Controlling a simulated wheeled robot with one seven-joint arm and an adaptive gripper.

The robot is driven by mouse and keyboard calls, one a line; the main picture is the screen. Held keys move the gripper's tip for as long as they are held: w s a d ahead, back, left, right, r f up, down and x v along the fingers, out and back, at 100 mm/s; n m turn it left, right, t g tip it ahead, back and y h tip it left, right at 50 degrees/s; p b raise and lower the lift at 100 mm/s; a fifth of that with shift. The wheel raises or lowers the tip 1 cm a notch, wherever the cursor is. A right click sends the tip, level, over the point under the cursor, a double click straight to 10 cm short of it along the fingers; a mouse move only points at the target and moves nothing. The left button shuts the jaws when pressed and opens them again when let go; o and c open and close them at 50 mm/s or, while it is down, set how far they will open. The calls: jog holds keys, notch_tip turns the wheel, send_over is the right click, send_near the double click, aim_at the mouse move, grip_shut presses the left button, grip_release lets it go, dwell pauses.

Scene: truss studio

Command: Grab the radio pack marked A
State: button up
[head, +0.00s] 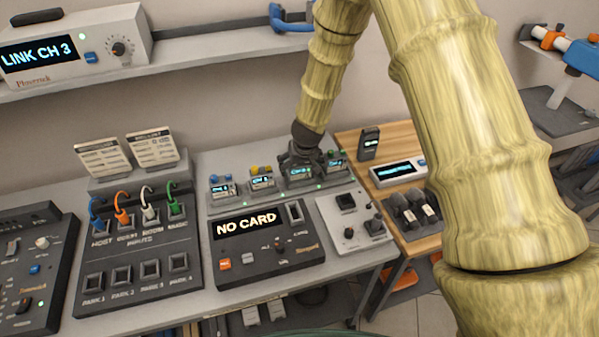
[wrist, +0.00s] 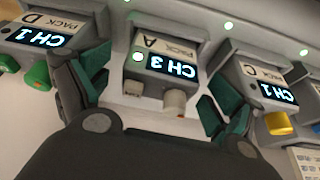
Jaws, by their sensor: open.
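The radio pack marked A (wrist: 165,62) sits in its dock in the middle of the wrist view. Its small screen reads CH 3, a green light glows beside it, and it has pale knobs. In the head view pack A (head: 299,173) is partly covered by my gripper (head: 302,157). In the wrist view my gripper (wrist: 155,98) is open, with one finger on each side of pack A. Pack D (wrist: 40,35), CH 1 with green knobs, and pack C (wrist: 268,85), CH 1 with a yellow knob, stand on either side.
A fourth pack (head: 222,187) stands at the row's left end. The console below (head: 262,245) reads NO CARD. A shelf unit (head: 70,50) reads LINK CH 3. A patch panel (head: 135,250) with coloured cables stands left; a wooden table (head: 395,140) stands right.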

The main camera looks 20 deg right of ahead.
jog(key=shift+x, duration=1.1)
jog(key=shift+c, duration=0.2)
